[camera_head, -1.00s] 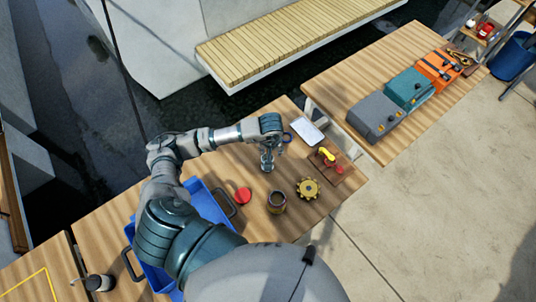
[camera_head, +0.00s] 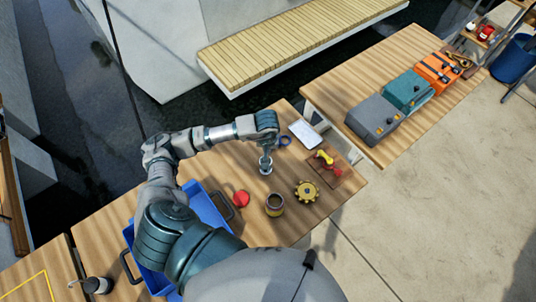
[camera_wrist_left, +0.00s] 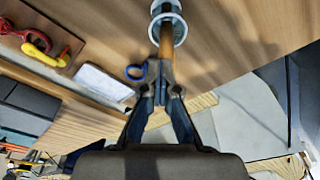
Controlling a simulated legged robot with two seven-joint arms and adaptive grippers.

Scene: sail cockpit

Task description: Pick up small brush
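The small brush shows in the left wrist view as a wooden handle (camera_wrist_left: 166,42) standing up out of a small round cup (camera_wrist_left: 179,30) with a pale rim. The bristle end is hidden. My left gripper (camera_wrist_left: 161,72) has its fingertips at the upper end of the handle, one on each side. Whether they press on the handle I cannot tell. In the head view, my left gripper (camera_head: 266,152) points down over the cup (camera_head: 265,169), which stands on the wooden table (camera_head: 240,165). My right gripper is not in view.
Close to the cup lie a blue ring (camera_head: 284,141), a white tablet-like slab (camera_head: 307,135), a yellow gear (camera_head: 306,191), an open can (camera_head: 274,205) and a red round piece (camera_head: 241,198). A blue crate (camera_head: 208,208) is under my arm. A board (camera_head: 348,176) holds red and yellow pieces.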

